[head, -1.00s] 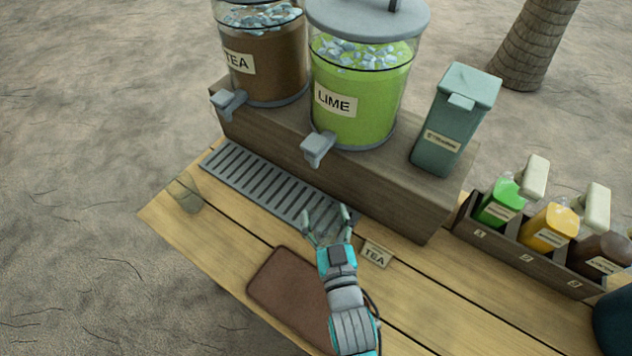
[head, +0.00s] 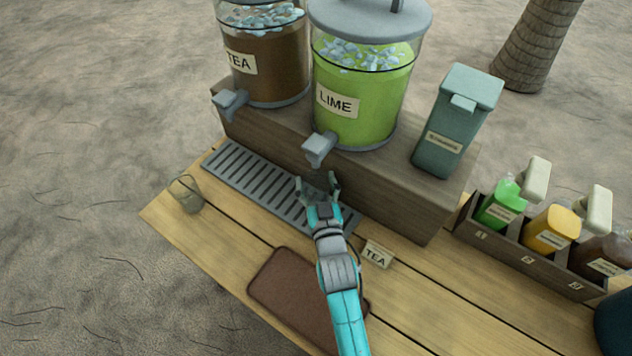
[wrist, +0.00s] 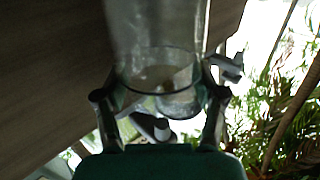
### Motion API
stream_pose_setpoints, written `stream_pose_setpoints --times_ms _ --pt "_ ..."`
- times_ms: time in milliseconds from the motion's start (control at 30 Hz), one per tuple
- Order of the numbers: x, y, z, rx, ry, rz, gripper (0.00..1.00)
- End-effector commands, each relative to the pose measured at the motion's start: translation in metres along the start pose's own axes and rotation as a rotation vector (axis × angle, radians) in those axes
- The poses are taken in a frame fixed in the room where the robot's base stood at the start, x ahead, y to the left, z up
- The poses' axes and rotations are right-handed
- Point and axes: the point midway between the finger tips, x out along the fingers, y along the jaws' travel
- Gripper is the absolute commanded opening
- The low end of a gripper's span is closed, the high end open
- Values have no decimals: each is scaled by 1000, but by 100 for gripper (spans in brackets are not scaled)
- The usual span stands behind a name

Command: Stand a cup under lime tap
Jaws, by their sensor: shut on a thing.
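The lime dispenser (head: 358,92) is a clear vessel of green liquid and ice on a wooden riser. Its grey tap (head: 319,148) sticks out over the slatted drip tray (head: 250,187). My gripper (head: 318,184) is over the right part of the tray, just below the lime tap in the head view. In the wrist view my gripper (wrist: 160,105) is shut on a clear cup (wrist: 155,35), with a finger at each side of it. In the head view the cup is hard to make out between the fingers, and its base is hidden.
The tea dispenser (head: 262,62) is left of lime. A grey-green bin (head: 458,120) stands on the riser. A TEA card (head: 377,253), brown mat (head: 300,290) and bottle rack (head: 525,260) are nearby.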

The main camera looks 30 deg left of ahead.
Motion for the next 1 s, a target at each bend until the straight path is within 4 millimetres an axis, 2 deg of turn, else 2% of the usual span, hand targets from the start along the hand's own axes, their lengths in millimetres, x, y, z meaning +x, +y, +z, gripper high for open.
stream_pose_setpoints --times_ms 400,433,500,533,933,1000 --pt "0 0 6 1 1 0 33" --pt "0 0 6 1 1 0 75" --pt "0 0 6 1 1 0 92" --pt "0 0 6 1 1 0 95" --pt "0 0 1 0 3 0 95" --pt "-7 0 3 0 1 0 95"
